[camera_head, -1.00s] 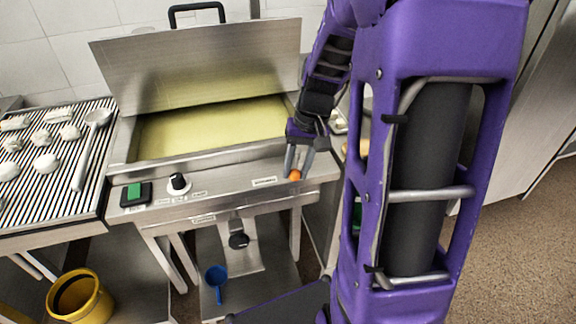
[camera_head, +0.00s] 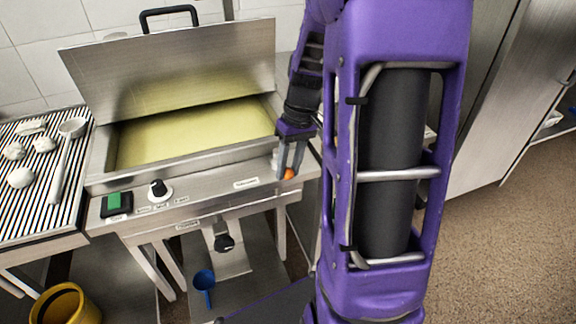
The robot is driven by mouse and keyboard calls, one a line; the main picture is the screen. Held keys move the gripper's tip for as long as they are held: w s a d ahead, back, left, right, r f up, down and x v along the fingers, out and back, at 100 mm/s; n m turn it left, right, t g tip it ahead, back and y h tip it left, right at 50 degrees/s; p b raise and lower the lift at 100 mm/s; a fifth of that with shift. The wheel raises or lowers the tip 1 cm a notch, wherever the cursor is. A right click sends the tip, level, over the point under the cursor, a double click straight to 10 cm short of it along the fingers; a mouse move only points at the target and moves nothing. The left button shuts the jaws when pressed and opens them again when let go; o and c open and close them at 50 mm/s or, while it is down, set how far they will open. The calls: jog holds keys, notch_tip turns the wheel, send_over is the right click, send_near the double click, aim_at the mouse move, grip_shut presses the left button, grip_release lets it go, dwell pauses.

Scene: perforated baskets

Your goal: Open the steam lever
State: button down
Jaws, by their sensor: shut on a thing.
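The steam lever shows as a small orange knob (camera_head: 289,174) at the right end of the steel cooker's front panel. My gripper (camera_head: 288,170) reaches down from above, with its grey fingers shut on the orange knob. The fingers hide part of the knob, and the lever's shaft cannot be made out. A small label plate (camera_head: 246,183) sits on the panel to the left of the knob.
The cooker's lid (camera_head: 170,70) stands open over a basin of yellowish content. A black-and-white dial (camera_head: 160,190) and a green switch (camera_head: 115,202) are on the panel's left. A striped rack (camera_head: 30,190) stands left, a yellow bucket (camera_head: 65,305) below it. Open floor lies right.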

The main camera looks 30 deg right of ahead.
jog(key=c, duration=0.5)
grip_release()
jog(key=shift+d, duration=0.1)
jog(key=shift+c, duration=0.2)
jog(key=shift+r, duration=0.15)
jog(key=d+r+p, duration=0.3)
jog(key=r, duration=1.3)
jog(key=shift+w+d+r, duration=0.15)
jog(key=shift+r, duration=0.25)
